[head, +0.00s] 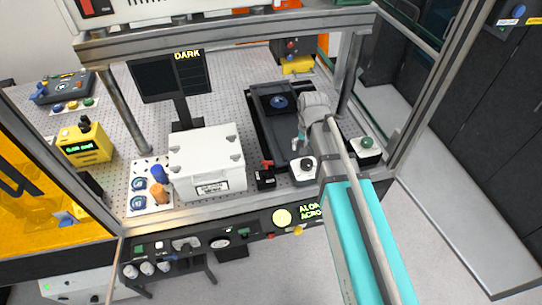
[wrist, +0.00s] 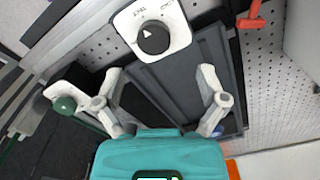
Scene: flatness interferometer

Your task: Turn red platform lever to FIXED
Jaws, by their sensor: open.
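The red lever (head: 266,167) sits on a small black block at the front of the dark platform (head: 262,110), just right of the white box. The lever also shows at the top right of the wrist view (wrist: 252,17), with its handle tilted. Its position marking is too small to read. My gripper (head: 302,138) is over the platform's right side, behind and right of the lever and apart from it. In the wrist view my gripper (wrist: 162,92) has its fingers spread wide with nothing held between them.
A white dial box with a black knob (head: 303,167) stands right of the lever, close to my gripper. A green button box (head: 367,147) is farther right. A white lidded box (head: 206,160) stands left of the lever. Frame posts and the front rail enclose the perforated table.

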